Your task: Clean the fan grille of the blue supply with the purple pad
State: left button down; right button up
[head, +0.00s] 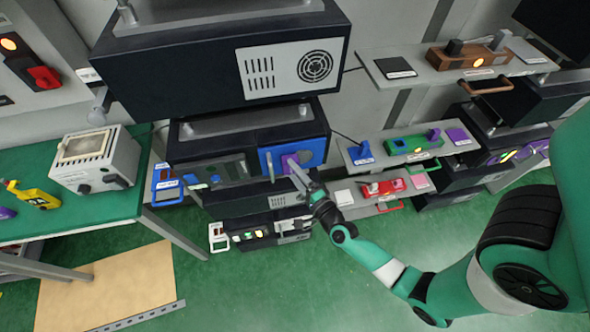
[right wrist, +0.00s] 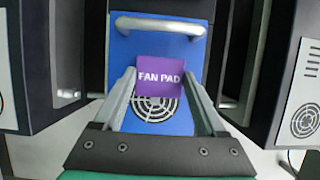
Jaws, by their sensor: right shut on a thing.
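The blue supply (head: 314,150) is set in a dark rack unit in the head view. Its blue front, with a grey bar handle above, fills the middle of the right wrist view (right wrist: 122,62). The round dark fan grille (right wrist: 155,112) shows below the pad; the pad hides its upper part. The purple pad (right wrist: 160,66), marked "FAN PAD", is held between the fingers of my right gripper (head: 294,166), in front of the blue face. I cannot tell whether the pad touches the grille. My left gripper is not in view.
A large black unit (head: 215,72) with a grey grille panel overhangs above. Shelves to the right hold a green lever fixture (head: 412,146) and a red one (head: 380,189). A green table (head: 50,222) with a white box (head: 98,160) stands left. Dark cabinets flank the blue front.

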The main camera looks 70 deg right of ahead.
jog(key=shift+s+a+p, duration=0.4)
jog(key=shift+s+a, duration=0.1)
jog(key=shift+a, duration=0.3)
jog(key=shift+s+a+p, duration=0.45)
jog(key=shift+a, duration=0.3)
jog(key=shift+s+a+p, duration=0.4)
jog(key=shift+s+a, duration=0.1)
jog(key=shift+a, duration=0.3)
jog(key=shift+s+a+p, duration=0.4)
jog(key=shift+a+p, duration=0.05)
jog(key=shift+a, duration=0.2)
jog(key=shift+s+a+p, duration=0.4)
jog(key=shift+a, duration=0.2)
jog(key=shift+s, duration=0.1)
